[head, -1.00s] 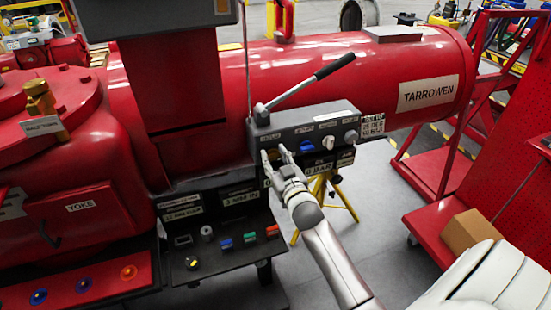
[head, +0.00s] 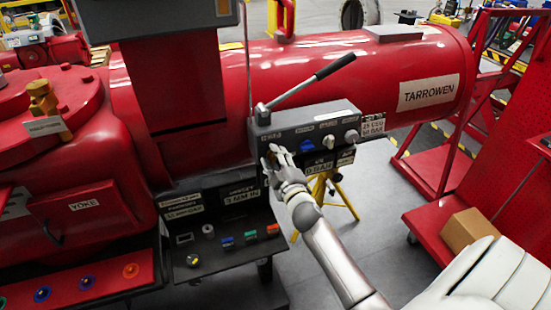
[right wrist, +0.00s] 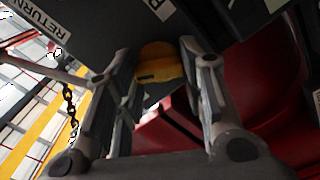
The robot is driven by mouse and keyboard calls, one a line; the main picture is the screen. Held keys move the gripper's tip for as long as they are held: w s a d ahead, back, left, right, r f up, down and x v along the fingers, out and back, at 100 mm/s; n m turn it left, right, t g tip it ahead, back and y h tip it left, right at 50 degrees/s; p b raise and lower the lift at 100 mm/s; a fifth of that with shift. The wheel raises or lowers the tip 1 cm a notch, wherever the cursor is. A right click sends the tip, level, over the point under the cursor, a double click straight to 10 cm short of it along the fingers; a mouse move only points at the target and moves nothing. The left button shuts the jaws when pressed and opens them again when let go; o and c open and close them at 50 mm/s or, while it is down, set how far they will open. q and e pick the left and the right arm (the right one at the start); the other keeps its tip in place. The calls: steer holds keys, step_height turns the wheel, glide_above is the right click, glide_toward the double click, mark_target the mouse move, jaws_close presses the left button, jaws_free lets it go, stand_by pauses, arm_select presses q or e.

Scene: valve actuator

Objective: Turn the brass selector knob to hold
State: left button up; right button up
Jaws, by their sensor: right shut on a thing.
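The brass selector knob (right wrist: 160,66) shows yellow in the right wrist view, under the grey control box, with a dark slot or mark across it. The fingers of my right gripper (right wrist: 163,80) stand on either side of it, shut on it. In the head view my right gripper (head: 272,155) is at the left end of the front of the grey control box (head: 285,127) and hides the knob. I cannot read which position the knob points to. My left gripper is not in view.
A blue knob (head: 307,146) and a pale knob (head: 328,142) sit to the right on the same box. A long lever (head: 310,80) rises above it. A red cart stands at the right.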

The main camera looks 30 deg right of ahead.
steer(key=n, duration=0.5)
steer(key=shift+f, duration=0.1)
steer(key=shift+n, duration=0.3)
stand_by(0.4)
steer(key=o, duration=1)
steer(key=shift+a, duration=0.1)
steer(key=v, duration=1.2)
steer(key=shift+f, duration=0.1)
